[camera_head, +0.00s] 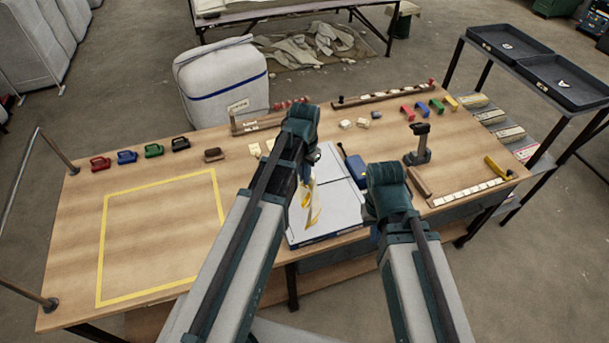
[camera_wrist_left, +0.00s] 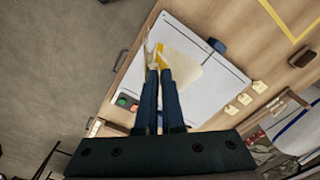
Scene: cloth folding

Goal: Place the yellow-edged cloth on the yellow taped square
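The yellow-edged cloth (camera_head: 313,208) is pale with yellow borders and hangs crumpled below my left gripper (camera_head: 307,180), over the white board. In the left wrist view, the fingertips (camera_wrist_left: 157,66) are close together on the cloth (camera_wrist_left: 184,74), which spreads beyond them. The yellow taped square (camera_head: 101,255) is on the left part of the table, clear of the cloth. One corner of the tape (camera_wrist_left: 292,38) shows in the left wrist view. My right gripper (camera_head: 369,212) is by the board's right edge, its fingers mostly hidden by its own wrist.
The white board (camera_head: 345,205) lies on the wooden table (camera_head: 70,250). Coloured blocks with handles (camera_head: 127,157) line the table behind the square. A white bin (camera_head: 222,85) stands behind the table. The area inside the taped square is bare.

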